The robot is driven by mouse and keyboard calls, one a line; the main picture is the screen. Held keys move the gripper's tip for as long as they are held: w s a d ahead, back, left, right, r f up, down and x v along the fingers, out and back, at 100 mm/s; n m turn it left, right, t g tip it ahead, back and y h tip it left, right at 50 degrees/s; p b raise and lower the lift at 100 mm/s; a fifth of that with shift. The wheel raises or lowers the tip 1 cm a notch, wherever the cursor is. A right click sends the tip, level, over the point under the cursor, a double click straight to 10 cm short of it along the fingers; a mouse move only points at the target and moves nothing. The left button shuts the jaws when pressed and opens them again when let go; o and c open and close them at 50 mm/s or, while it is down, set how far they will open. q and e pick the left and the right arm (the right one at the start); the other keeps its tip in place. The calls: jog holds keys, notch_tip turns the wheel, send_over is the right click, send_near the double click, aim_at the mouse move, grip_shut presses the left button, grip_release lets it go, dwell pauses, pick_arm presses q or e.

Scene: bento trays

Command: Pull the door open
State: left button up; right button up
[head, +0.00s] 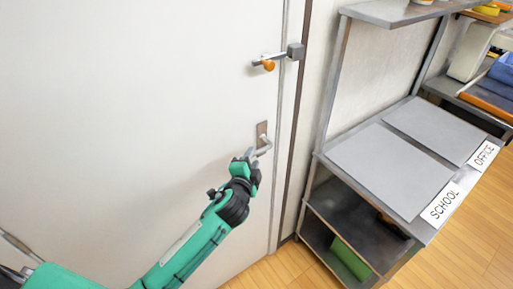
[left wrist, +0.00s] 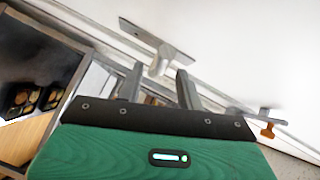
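The white door (head: 140,100) fills the left of the head view and looks shut against its frame. Its metal lever handle (head: 264,140) sits on a plate near the door's right edge. My left gripper (head: 251,154) is at the handle, just below it. In the left wrist view, the two fingers (left wrist: 158,80) are apart, with the handle (left wrist: 160,58) just ahead of and between their tips. I cannot tell whether they touch it. A latch with an orange knob (head: 268,65) is higher on the door edge; it also shows in the left wrist view (left wrist: 267,130). My right gripper is not in view.
A grey metal shelf (head: 318,150) stands close to the right of the door frame, with grey mats (head: 390,168) and SCHOOL (head: 441,204) and OFFICE (head: 483,156) labels. A green item (head: 350,258) lies on its lower level. Wooden floor (head: 462,250) is clear at the lower right.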

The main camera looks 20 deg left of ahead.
pick_arm(q)
jog(key=shift+w+f+p, duration=0.2)
jog(key=shift+w+p, duration=0.05)
jog(key=shift+w, duration=1.05)
jog(key=shift+w+f+p, duration=0.15)
jog(key=shift+w+p, duration=0.05)
jog(key=shift+w, duration=1.05)
jog(key=shift+c, duration=0.3)
